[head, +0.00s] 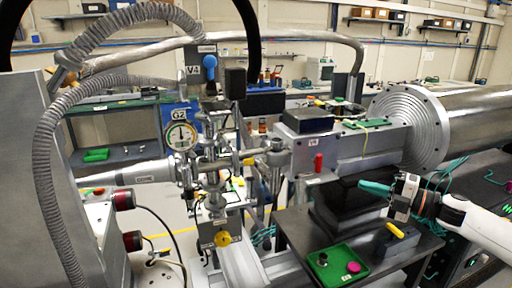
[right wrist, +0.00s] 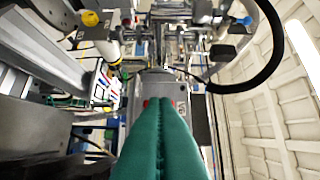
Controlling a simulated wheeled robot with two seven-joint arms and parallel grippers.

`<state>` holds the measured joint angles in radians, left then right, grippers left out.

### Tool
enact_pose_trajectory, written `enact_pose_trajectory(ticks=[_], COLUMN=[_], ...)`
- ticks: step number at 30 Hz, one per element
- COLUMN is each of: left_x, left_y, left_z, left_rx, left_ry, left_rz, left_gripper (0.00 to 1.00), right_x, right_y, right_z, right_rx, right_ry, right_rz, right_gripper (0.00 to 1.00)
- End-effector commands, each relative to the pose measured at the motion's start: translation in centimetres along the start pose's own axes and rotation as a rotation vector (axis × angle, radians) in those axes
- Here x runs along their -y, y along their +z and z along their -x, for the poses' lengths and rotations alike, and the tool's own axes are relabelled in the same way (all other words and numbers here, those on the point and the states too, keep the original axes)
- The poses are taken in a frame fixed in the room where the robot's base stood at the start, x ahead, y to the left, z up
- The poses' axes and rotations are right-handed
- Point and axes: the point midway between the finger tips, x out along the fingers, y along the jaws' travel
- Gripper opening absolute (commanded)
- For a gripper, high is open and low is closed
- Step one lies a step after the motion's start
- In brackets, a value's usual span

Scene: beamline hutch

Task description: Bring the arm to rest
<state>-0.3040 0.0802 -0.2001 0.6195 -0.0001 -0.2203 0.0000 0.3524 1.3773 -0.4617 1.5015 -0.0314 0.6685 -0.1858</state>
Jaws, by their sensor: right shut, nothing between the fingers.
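My right arm comes in from the right edge in the head view. Its gripper (head: 362,187) has teal fingers and points left, above the small dark table and in front of the beamline housing. In the right wrist view the two teal fingers (right wrist: 160,140) lie side by side, closed together with nothing between them. My left gripper does not show in either view.
A green tray (head: 312,275) with a dark round part and a magenta piece sits on the dark table below. A yellow-handled block (head: 397,240) stands nearby. Valve assembly with gauge (head: 181,136), a large flange (head: 412,125) and hoses crowd the middle.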

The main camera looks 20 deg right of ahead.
Motion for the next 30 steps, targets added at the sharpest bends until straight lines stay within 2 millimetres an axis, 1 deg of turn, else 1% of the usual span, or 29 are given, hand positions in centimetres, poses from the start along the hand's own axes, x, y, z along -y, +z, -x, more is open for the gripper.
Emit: enact_pose_trajectory(ticks=[2, 5, 8, 9, 10, 11, 12, 14, 15, 17, 18, 20, 21, 24, 30], left_x=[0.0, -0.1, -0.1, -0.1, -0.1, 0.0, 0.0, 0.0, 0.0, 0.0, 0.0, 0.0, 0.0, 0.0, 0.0], left_y=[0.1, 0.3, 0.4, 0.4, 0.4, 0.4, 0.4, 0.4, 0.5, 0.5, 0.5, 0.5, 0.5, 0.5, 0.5], left_z=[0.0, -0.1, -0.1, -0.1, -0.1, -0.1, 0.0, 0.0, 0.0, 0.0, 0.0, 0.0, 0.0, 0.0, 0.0], left_rx=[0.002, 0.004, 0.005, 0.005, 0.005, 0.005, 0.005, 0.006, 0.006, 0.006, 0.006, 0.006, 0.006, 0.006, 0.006], left_ry=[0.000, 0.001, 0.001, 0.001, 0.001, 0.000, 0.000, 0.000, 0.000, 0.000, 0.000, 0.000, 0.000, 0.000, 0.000], left_rz=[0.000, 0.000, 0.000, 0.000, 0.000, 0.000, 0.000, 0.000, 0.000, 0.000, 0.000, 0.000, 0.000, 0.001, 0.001], left_gripper=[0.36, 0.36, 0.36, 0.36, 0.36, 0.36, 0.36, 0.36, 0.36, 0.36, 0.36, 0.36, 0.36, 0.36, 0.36], right_x=[-0.6, -3.0, -7.7, -9.9, -11.5, -13.1, -15.0, -17.8, -19.4, -21.7, -23.1, -24.8, -25.7, -27.2, -28.5], right_y=[0.3, 1.5, 4.2, 5.7, 6.9, 8.1, 9.9, 12.4, 14.2, 16.9, 18.7, 21.3, 22.9, 26.1, 30.9], right_z=[-0.4, -2.1, -4.8, -5.9, -6.5, -7.0, -7.4, -7.6, -7.4, -6.7, -5.9, -4.5, -3.5, -1.0, 3.0], right_rx=[-0.006, -0.038, -0.120, -0.167, -0.206, -0.249, -0.307, -0.400, -0.466, -0.566, -0.637, -0.740, -0.803, -0.933, -1.121], right_ry=[-0.001, -0.005, -0.003, 0.001, 0.008, 0.015, 0.030, 0.057, 0.080, 0.121, 0.153, 0.204, 0.238, 0.314, 0.437], right_rz=[-0.015, -0.084, -0.228, -0.304, -0.364, -0.424, -0.505, -0.628, -0.708, -0.829, -0.910, -1.021, -1.087, -1.215, -1.389], right_gripper=[0.00, 0.00, 0.00, 0.00, 0.00, 0.00, 0.00, 0.00, 0.00, 0.00, 0.00, 0.00, 0.00, 0.00, 0.00])
